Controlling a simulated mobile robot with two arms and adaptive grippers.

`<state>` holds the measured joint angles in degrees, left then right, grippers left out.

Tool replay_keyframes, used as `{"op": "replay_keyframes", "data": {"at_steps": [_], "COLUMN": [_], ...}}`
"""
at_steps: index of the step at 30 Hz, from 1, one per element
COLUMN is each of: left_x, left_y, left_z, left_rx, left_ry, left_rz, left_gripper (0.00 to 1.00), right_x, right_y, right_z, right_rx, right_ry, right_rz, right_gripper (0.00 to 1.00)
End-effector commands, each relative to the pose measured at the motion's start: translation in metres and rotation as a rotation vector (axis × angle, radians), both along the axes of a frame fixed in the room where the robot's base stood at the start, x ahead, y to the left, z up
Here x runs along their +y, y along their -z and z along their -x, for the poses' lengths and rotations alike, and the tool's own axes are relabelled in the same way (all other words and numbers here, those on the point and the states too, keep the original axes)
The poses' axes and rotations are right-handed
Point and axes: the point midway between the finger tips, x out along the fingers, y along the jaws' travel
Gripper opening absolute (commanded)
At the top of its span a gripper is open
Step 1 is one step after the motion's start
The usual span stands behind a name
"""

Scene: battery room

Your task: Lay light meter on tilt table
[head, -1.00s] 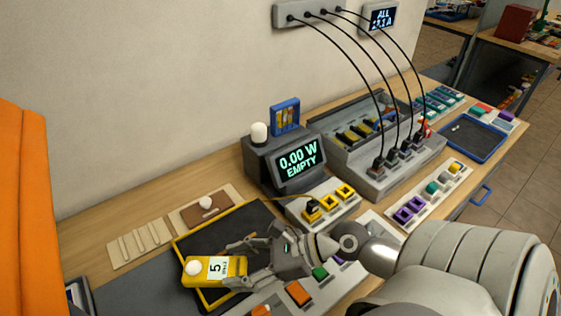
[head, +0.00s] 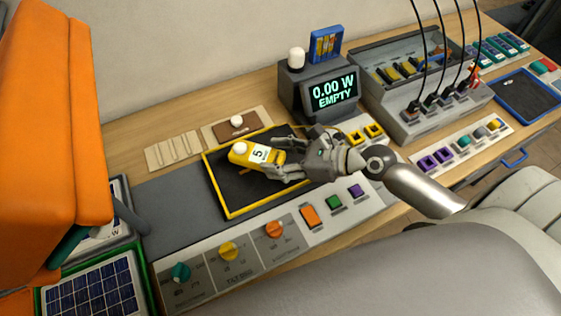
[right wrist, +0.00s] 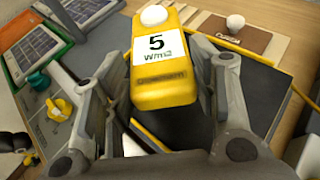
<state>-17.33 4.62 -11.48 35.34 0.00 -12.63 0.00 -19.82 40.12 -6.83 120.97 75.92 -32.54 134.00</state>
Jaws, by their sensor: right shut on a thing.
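The light meter (head: 241,153) is a yellow box with a white dome and a white display reading 5. In the right wrist view the meter (right wrist: 165,80) sits between the fingers, its display reading 5 W/m2. My right gripper (head: 280,160) is shut on its near end. The meter is over a black, yellow-rimmed panel (head: 237,202); I cannot tell whether it touches it. No label shows whether this panel is the tilt table. My left gripper is not in view.
Behind the panel are a brown board with a white ball (head: 237,120) and a slotted wooden block (head: 172,151). A display box (head: 330,93) reads 0.00 W EMPTY. Knobs (head: 229,251) and buttons line the front. A large orange object (head: 55,130) and solar panels (head: 95,300) stand left.

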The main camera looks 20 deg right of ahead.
Motion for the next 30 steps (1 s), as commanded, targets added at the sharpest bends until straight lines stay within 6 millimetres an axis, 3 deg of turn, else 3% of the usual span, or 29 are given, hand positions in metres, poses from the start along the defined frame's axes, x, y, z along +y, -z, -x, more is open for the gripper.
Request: {"op": "replay_keyframes", "data": {"at_steps": [1,6,10,16,28,29,30], "left_x": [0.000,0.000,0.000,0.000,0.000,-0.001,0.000], "left_y": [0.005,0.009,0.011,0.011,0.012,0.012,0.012], "left_z": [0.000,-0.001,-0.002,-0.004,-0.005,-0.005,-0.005], "left_rx": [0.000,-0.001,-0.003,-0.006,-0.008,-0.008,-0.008], "left_ry": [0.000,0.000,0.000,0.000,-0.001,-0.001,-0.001], "left_rz": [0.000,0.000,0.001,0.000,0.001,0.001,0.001], "left_gripper": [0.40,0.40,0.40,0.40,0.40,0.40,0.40], "right_x": [-0.005,-0.013,-0.016,-0.018,-0.017,-0.017,-0.018], "right_y": [0.012,0.030,0.037,0.063,0.072,0.072,0.072], "right_z": [-0.008,-0.021,-0.026,-0.029,-0.028,-0.028,-0.028], "right_rx": [-0.001,-0.002,-0.002,0.000,-0.002,-0.001,-0.001], "right_ry": [0.003,0.002,0.001,0.003,0.001,0.001,0.001], "right_rz": [-0.001,-0.001,-0.002,-0.003,0.000,0.001,0.001], "right_gripper": [0.25,0.25,0.25,0.25,0.25,0.55,0.61]}}
